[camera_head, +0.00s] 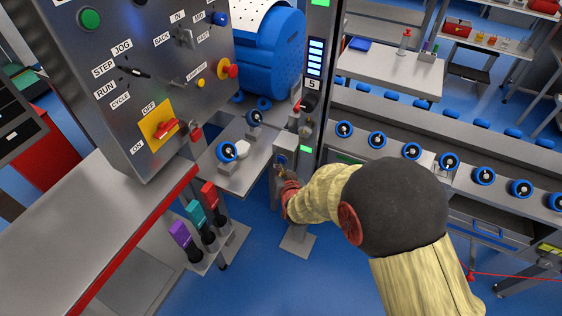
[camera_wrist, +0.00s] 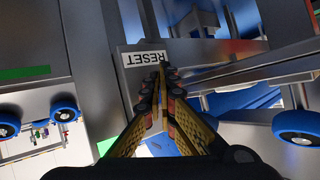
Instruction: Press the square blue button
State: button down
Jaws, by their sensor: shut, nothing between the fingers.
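My gripper (camera_head: 288,187) is shut and empty, low in front of a small grey box (camera_head: 285,142) on a post. In the wrist view, the shut fingertips (camera_wrist: 161,74) are right at a grey plate whose white RESET label (camera_wrist: 142,59) reads upside down. I cannot tell whether the fingers touch the plate. No square blue button shows clearly there; the fingers cover part of the plate. A small blue control (camera_head: 220,18) sits at the top right of the grey control panel (camera_head: 120,120), but its shape is hard to tell.
A bench with blue-rimmed wheels (camera_head: 377,140) runs right. Purple, teal and red-handled tools (camera_head: 194,213) stand at left. Blue floor shows below.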

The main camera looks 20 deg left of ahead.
jog(key=shift+w, duration=0.15)
jog(key=shift+w, duration=0.3)
dwell(0.6)
jog(key=shift+s, duration=0.4)
jog(key=shift+s, duration=0.15)
jog(key=s, duration=0.5)
jog(key=shift+s+a, duration=0.2)
jog(key=shift+s, duration=0.2)
dwell(0.8)
